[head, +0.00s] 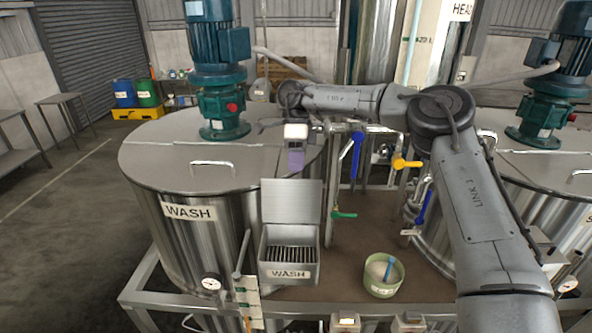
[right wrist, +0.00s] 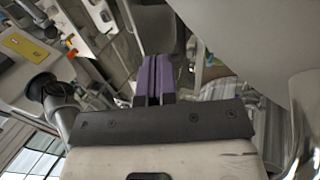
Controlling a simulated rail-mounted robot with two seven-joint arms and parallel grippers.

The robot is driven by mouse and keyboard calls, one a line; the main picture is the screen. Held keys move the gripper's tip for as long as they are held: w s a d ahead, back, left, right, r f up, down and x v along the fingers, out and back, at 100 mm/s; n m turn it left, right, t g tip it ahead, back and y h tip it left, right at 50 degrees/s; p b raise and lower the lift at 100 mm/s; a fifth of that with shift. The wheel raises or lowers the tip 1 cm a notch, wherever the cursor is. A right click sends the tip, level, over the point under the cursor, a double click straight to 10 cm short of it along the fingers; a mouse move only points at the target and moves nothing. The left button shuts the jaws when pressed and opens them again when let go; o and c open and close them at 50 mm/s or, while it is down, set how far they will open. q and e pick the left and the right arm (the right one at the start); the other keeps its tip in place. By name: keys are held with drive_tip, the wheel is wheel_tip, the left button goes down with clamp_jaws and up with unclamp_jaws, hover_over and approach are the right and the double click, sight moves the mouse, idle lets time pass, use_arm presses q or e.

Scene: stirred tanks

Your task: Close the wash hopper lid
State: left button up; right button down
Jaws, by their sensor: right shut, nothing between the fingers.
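The wash hopper (head: 289,271) is a small steel box with a grate inside and a WASH label, on the front of the wash tank. Its lid (head: 291,203) stands open and upright at the back edge of the box. My right gripper (head: 295,168) is shut and empty, with its purple fingers pointing down just above the lid's top edge in the head view. Whether they touch the lid cannot be told. The right wrist view shows the purple fingers (right wrist: 154,78) together with nothing between them. My left gripper is not in view.
The wash tank (head: 175,225) with its green motor (head: 218,70) stands left of the hopper. Pipes with blue, yellow and green valve handles (head: 345,214) rise at the right. A green tub (head: 383,283) sits on the brown deck (head: 345,265).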

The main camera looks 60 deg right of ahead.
sight(292, 198)
drive_tip(key=shift+x, duration=1.15)
